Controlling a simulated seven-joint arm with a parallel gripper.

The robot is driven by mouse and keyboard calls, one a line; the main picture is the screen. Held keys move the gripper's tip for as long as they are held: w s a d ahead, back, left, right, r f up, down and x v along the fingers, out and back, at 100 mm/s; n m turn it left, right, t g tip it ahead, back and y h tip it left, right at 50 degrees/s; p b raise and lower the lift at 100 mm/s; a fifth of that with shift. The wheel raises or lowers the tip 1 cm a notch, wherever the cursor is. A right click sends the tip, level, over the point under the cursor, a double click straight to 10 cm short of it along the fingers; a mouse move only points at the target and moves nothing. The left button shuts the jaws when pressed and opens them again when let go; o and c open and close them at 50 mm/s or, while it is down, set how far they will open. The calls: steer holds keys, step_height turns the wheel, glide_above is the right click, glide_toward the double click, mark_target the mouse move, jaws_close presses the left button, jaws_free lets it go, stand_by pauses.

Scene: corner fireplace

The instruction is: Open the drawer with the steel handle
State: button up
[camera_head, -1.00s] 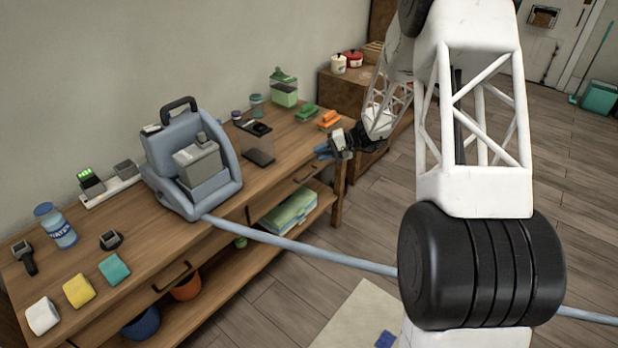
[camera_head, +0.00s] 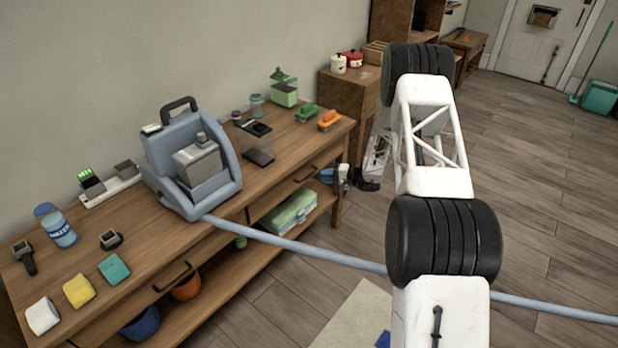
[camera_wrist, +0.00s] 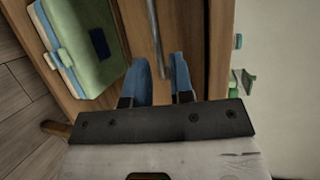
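The wooden workbench has two drawers in the head view. The right drawer (camera_head: 284,190) looks closed and carries a slim bar handle (camera_head: 305,174); the left drawer (camera_head: 150,297) has a dark handle (camera_head: 172,277). My gripper (camera_head: 326,175) is beside the bench's right end, close to the right drawer. In the wrist view my gripper (camera_wrist: 161,72) is open, with two blue fingers apart. A grey metal handle (camera_wrist: 154,38) runs along the drawer front, its near end showing between the fingers. I cannot tell whether the fingers touch it.
A green case (camera_head: 290,212) lies on the shelf below the right drawer and shows beside the fingers in the wrist view (camera_wrist: 92,50). A blue machine (camera_head: 190,160) stands on the benchtop. A pale hose (camera_head: 330,255) crosses the floor space.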

mark_target(309, 176)
steer(key=shift+w+f, duration=0.15)
steer(key=shift+f, duration=0.15)
steer(key=shift+x, duration=3.85)
steer(key=shift+c, duration=0.2)
jaws_close()
